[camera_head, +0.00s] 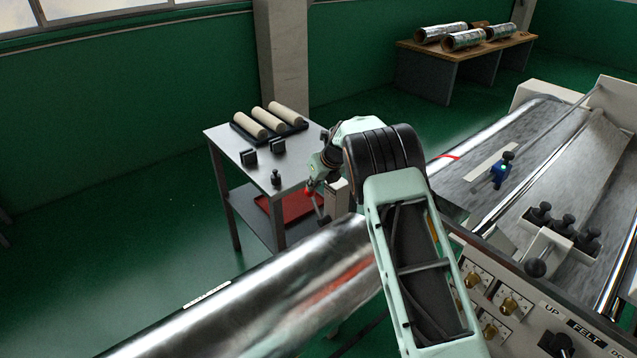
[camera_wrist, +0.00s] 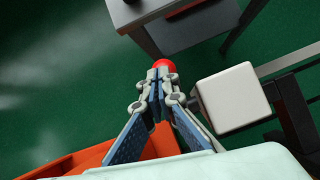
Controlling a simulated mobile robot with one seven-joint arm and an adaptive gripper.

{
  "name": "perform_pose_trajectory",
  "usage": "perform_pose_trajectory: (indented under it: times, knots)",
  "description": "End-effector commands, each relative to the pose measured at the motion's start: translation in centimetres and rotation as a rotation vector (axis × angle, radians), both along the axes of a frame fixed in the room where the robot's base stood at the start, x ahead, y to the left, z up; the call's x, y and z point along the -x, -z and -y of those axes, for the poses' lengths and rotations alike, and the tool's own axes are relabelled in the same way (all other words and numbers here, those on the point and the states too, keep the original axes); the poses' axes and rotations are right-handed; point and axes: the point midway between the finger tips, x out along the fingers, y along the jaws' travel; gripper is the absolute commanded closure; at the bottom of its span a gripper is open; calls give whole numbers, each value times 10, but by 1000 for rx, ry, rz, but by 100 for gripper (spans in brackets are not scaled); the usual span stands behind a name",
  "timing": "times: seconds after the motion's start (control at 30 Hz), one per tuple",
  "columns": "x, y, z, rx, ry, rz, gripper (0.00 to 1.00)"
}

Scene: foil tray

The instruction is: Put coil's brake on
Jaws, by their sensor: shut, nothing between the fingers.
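The coil (camera_head: 270,290) is a large shiny foil roll lying across the lower part of the head view. A red ball knob (camera_head: 309,190) on a thin lever stands by its far end, beside a pale post (camera_head: 337,198); this looks like the brake lever. In the wrist view the red knob (camera_wrist: 163,64) shows just past the tips of my gripper (camera_wrist: 157,82), partly covered by them. My gripper is shut and empty. It also shows in the head view (camera_head: 314,178), close to the knob; I cannot tell whether it touches. The lever's lower part is partly hidden.
A small table (camera_head: 218,133) with pale rolls (camera_head: 268,118) and dark weights stands behind the gripper. A red tray (camera_head: 285,207) sits on its lower shelf. The machine with its control panel (camera_head: 490,300) is at the right. A white block (camera_wrist: 231,97) is right of my fingers.

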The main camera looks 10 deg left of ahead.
Motion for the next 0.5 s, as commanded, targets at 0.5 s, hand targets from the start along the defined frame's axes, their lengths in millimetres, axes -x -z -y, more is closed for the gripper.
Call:
perform_pose_trajectory:
  times: [0.5]
  knots:
    - [-7, 4, -7, 0, 0, 0, 100]
